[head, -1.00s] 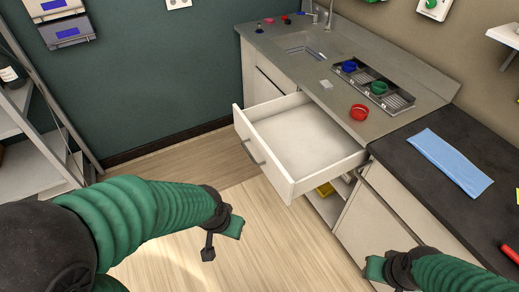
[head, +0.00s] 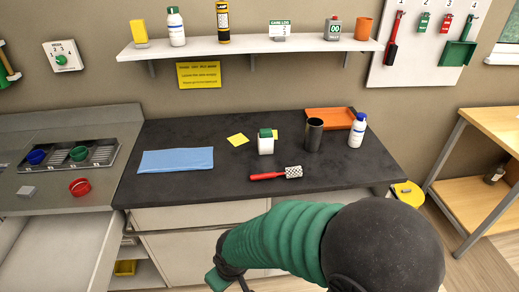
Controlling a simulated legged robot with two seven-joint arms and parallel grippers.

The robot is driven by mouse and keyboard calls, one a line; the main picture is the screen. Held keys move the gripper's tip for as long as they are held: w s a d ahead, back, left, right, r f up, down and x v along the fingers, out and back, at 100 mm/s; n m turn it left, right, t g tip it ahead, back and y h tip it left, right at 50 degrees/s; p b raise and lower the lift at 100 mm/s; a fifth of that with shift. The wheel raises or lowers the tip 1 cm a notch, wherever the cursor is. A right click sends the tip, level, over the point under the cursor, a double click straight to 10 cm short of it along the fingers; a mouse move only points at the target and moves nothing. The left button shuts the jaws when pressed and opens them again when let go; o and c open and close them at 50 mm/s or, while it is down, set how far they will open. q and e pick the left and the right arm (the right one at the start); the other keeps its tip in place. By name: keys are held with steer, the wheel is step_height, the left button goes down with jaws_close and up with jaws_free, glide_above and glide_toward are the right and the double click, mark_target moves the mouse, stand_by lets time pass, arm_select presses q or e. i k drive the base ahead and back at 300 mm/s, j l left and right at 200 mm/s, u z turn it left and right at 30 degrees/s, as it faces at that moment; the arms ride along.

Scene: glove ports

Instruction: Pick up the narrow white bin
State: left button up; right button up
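A small, upright white container with a green top (head: 265,142) stands on the dark counter in the head view. It is the nearest match to a narrow white bin, but I cannot tell whether it is that bin. My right gripper (head: 226,280) is low at the bottom edge, in front of the counter cabinets and well apart from the container. It is partly cut off, and I cannot tell whether it is open. My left gripper is out of view.
A red-handled brush (head: 276,174), a dark cup (head: 314,135), a white bottle (head: 358,130) and an orange tray (head: 331,117) are near the container. A blue cloth (head: 176,160) lies left. An open drawer (head: 70,250) juts out at lower left.

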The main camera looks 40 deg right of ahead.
mark_target(265, 146)
steer(key=z, duration=1.5)
